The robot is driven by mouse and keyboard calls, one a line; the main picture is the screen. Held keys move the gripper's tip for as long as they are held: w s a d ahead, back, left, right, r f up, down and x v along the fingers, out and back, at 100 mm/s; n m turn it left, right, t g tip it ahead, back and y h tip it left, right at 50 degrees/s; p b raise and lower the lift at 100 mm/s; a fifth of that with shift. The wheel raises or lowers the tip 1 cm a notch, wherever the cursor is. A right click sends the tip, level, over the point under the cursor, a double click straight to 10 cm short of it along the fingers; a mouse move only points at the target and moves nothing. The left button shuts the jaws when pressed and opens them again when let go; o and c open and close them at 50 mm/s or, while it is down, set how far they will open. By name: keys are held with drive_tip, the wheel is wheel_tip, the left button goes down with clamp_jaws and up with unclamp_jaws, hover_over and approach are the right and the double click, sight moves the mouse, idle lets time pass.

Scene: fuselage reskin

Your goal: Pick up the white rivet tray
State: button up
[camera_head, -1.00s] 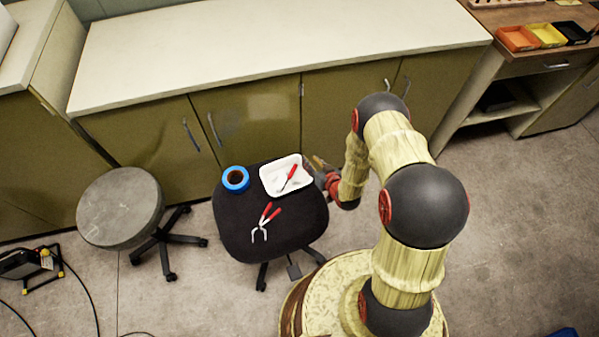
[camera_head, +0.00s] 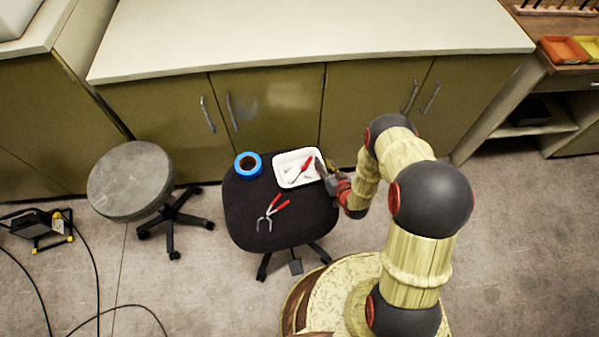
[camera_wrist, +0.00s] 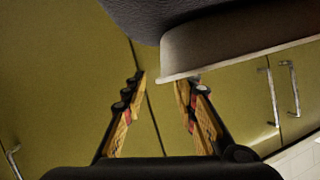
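The white rivet tray (camera_head: 283,182) lies on the black seat of a chair, near its back right edge. A red-handled tool (camera_head: 302,169) and small pieces lie in it. My gripper (camera_head: 321,168) is at the tray's right side in the head view. In the wrist view my gripper (camera_wrist: 162,82) has its two fingers spread with a gap between them. The tray (camera_wrist: 235,45) shows there just beyond the fingertips, its rim close to the right finger. I cannot tell whether that finger touches it.
On the black seat (camera_head: 300,225) are a blue tape roll (camera_head: 248,165) and red-handled pliers (camera_head: 270,212). A round grey stool (camera_head: 130,180) stands to the left. Olive cabinets (camera_head: 265,115) with a pale counter (camera_head: 300,40) stand behind. Cables lie on the floor at left.

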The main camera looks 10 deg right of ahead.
drive_tip(key=shift+w+a+f, duration=0.1)
drive_tip(key=shift+w, duration=0.3)
drive_tip(key=shift+c, duration=1)
clamp_jaws()
